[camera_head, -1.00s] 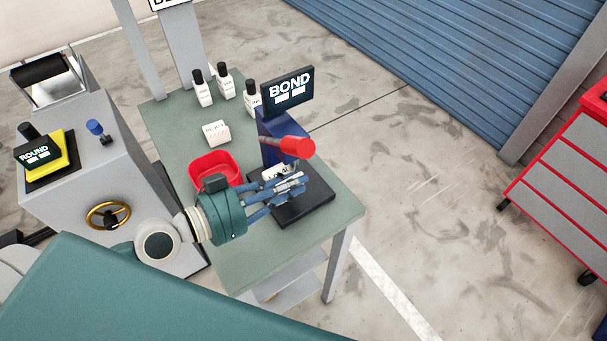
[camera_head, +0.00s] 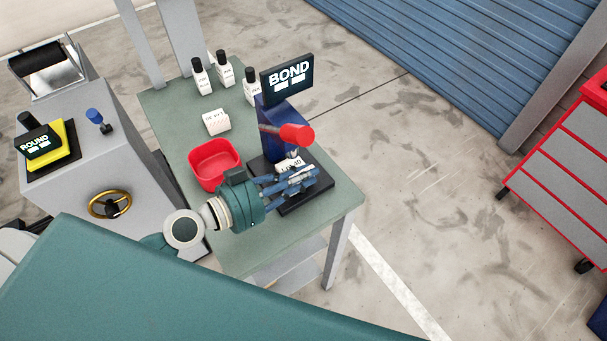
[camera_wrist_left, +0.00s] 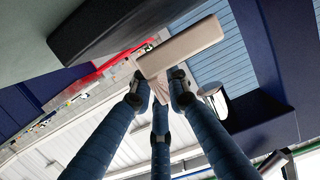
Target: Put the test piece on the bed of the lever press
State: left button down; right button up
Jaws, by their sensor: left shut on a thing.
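The lever press (camera_head: 281,132) is dark blue with a red-ended lever and a BOND screen, and it stands on a black base (camera_head: 318,190). My left gripper (camera_head: 298,180) is over the front of this base, shut on the test piece. In the left wrist view, the test piece (camera_wrist_left: 181,47) is a pale beige bar held across the fingertips (camera_wrist_left: 158,85). In the head view it is small and partly covered by the fingers. I cannot tell whether the piece touches the bed. My right gripper is not in view.
A red bin (camera_head: 214,162) stands left of the press on the green table (camera_head: 180,122). A white box (camera_head: 216,122) and several white bottles (camera_head: 225,68) stand behind. A grey machine (camera_head: 130,150) with a brass handwheel is at left. Front right table is clear.

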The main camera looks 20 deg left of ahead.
pick_arm(q)
jog(key=shift+f+b, duration=0.45)
jog(key=c, duration=1.7)
grip_release()
jog(key=shift+r, duration=0.1)
